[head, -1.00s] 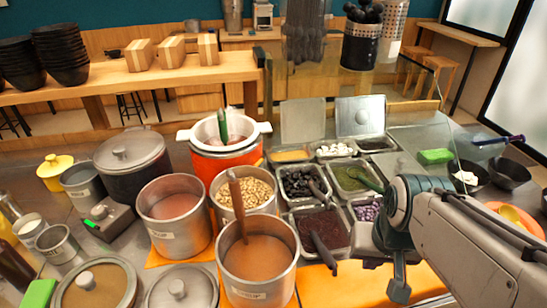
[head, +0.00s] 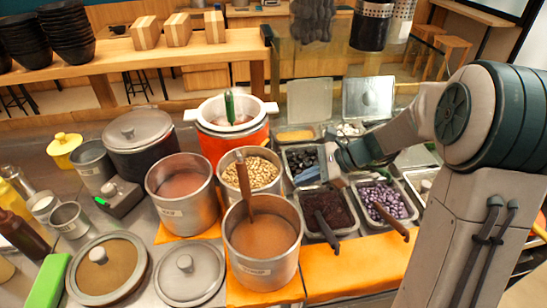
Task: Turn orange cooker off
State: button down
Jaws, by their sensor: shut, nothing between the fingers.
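The orange cooker (head: 214,148) stands behind the metal pots in the middle of the head view. It has a white rim with side handles, and a green-handled utensil stands in it. Its lower front is hidden by the pots, and no switch shows. My gripper (head: 312,174) is shut and empty. It is right of the cooker, over the topping trays, apart from the cooker. Its fingertips are small and partly hidden.
A pot of beans (head: 250,174) and a pot of brown liquid (head: 262,241) with a wooden handle stand before the cooker. A pot of pinkish liquid (head: 181,184) is left of them. Topping trays (head: 380,200) lie below my arm.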

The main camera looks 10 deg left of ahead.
jog(key=w+f+m+t+y, duration=0.4)
jog(key=w+f+m+y, duration=0.1)
jog(key=w+m, duration=0.7)
jog(key=shift+n, duration=0.3)
jog(key=shift+w+a+f, duration=0.1)
jog(key=shift+w+a, duration=0.6)
jog(key=shift+a, duration=0.5)
jog(key=shift+w+a+f, duration=0.1)
jog(key=shift+w+a, duration=0.55)
jog(key=shift+a, duration=0.5)
jog(key=shift+w+a, duration=0.7)
jog(key=shift+a, duration=0.5)
jog(key=shift+s+f, duration=0.15)
jog(key=shift+s, duration=0.05)
jog(key=shift+s+a+r, duration=0.1)
jog(key=shift+s+r, duration=0.1)
jog(key=shift+r, duration=0.05)
jog(key=shift+s+a+r+p, duration=0.2)
jog(key=shift+s+p, duration=0.1)
jog(key=shift+s, duration=0.15)
jog(key=shift+s+a+r+p, duration=0.2)
jog(key=shift+s+p, duration=0.1)
jog(key=shift+s, duration=0.1)
